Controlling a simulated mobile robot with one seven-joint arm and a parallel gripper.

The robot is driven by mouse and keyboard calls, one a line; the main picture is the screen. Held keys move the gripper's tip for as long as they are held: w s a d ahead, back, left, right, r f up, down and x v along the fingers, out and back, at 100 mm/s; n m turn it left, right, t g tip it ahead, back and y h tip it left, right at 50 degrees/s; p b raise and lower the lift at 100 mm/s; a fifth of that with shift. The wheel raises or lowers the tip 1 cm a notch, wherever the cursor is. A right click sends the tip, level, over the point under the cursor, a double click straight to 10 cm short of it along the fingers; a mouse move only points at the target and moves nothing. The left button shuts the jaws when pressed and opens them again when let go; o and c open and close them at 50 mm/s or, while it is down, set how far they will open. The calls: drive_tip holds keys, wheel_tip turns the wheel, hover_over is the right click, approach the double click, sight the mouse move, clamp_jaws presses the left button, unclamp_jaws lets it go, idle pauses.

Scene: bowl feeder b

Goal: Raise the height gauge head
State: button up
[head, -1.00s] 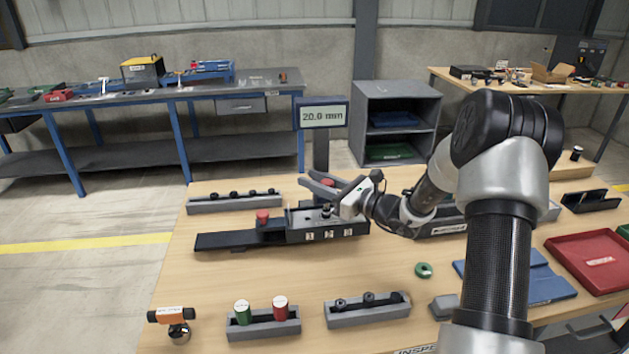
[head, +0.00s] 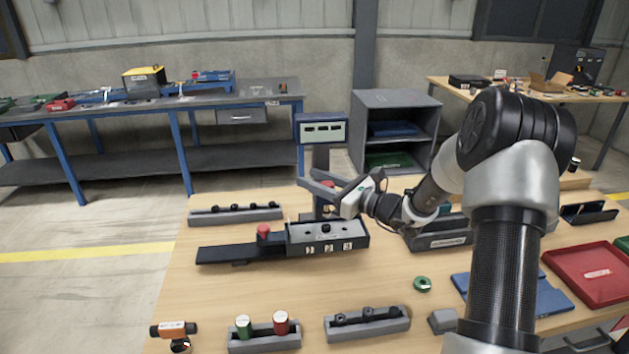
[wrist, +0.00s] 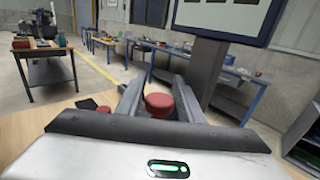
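The height gauge stands at the back of the bench with a display (head: 320,128) on a grey column (head: 321,160). Its display shows dashes. The red knob (head: 328,184) of the gauge head is partly hidden behind my gripper (head: 310,181) in the head view. In the wrist view the red knob (wrist: 160,103) sits between the two fingers of my gripper (wrist: 160,90), which appear closed on its sides; the exact contact is hard to see. The head hangs above the grey block (head: 327,232), with a gap over the block's dark round part (head: 326,227).
A dark slide with a red knob (head: 263,231) runs left from the block. A grey rack (head: 235,214) lies behind it. A red tray (head: 590,275) is at right.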

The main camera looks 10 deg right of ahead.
drive_tip(key=v, duration=1.7)
drive_tip(key=shift+s, duration=0.2)
drive_tip(key=shift+d+r, duration=0.1)
drive_tip(key=shift+r, duration=0.05)
